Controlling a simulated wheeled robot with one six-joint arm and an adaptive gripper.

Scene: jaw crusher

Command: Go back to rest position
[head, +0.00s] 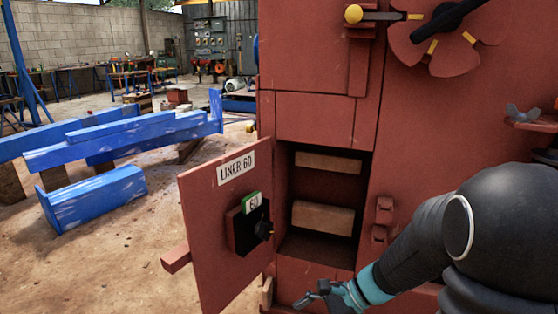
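My gripper (318,294) is at the bottom of the head view, just below and in front of an open compartment in the red jaw crusher (312,118). Its fingers are small and partly cut off by the frame's lower edge, so I cannot tell how far apart they are. I see nothing held in it. My dark arm comes in from the right edge. The crusher's door (217,215), labelled "LINER 60", stands swung open to the left. A dark box with a green "60" tag (253,202) is on the door. Two brown blocks show inside the opening, an upper one (328,162) and a lower one (323,217).
A lever with a yellow knob (354,14) and a red wheel-like part (447,48) are on the crusher's upper front. A wing nut (522,113) is at the right. Blue beams (120,142) lie at the left.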

